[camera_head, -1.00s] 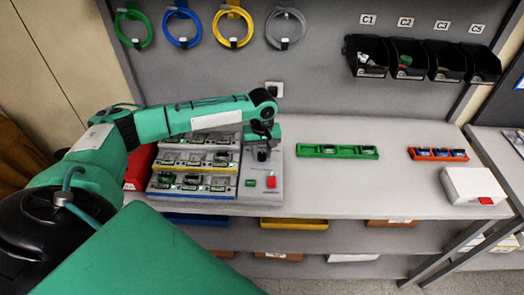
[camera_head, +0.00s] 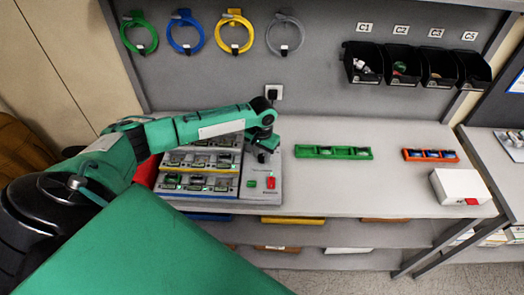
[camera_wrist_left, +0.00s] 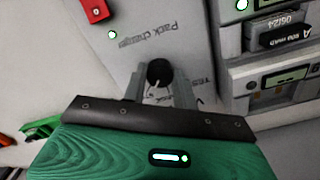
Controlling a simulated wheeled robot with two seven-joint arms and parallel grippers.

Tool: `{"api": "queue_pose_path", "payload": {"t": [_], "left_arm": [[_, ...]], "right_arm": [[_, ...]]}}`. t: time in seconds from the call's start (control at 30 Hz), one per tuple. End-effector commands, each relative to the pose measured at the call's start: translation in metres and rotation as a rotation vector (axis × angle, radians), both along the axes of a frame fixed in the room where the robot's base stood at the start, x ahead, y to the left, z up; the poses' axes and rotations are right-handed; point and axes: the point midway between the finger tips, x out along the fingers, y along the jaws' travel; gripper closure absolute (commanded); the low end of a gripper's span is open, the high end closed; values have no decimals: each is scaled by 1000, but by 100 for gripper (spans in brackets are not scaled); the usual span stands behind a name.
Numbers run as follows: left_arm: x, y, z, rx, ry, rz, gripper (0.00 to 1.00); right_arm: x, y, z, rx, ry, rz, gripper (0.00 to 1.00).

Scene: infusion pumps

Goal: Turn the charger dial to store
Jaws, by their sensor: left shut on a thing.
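The pack charger (camera_head: 215,165) is a grey unit at the left of the bench, with rows of bays holding packs. Its right-hand panel, lettered "Pack charger", fills the middle of the left wrist view (camera_wrist_left: 125,55). The black round dial (camera_wrist_left: 159,70) sits on this panel between the fingers of my left gripper (camera_wrist_left: 160,88), which is shut on it. Lettering beside the dial is only partly readable. In the head view my left gripper (camera_head: 262,154) points down onto the panel and mostly hides the dial. My right gripper is not in view.
A red button (camera_head: 271,183) and a small green light are on the panel near the dial. A green tray (camera_head: 333,153), an orange tray (camera_head: 430,156) and a white box (camera_head: 462,187) stand further right. The bench between is clear.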

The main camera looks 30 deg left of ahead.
Motion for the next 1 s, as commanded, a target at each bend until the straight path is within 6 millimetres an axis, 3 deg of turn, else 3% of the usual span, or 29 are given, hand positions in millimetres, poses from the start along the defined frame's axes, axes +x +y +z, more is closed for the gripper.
{"api": "queue_pose_path", "payload": {"t": [0.7,0.73,0.8,0.83,1.0], "left_arm": [[1,0,0,0,-3,-83,94],[1,0,0,0,-3,-82,68],[1,0,0,0,-3,-82,54],[1,0,0,0,-2,-82,50],[0,0,0,0,-2,-82,50]], "right_arm": [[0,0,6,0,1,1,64],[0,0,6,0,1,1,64],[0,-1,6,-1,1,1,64],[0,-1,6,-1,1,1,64],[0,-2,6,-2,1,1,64]]}}
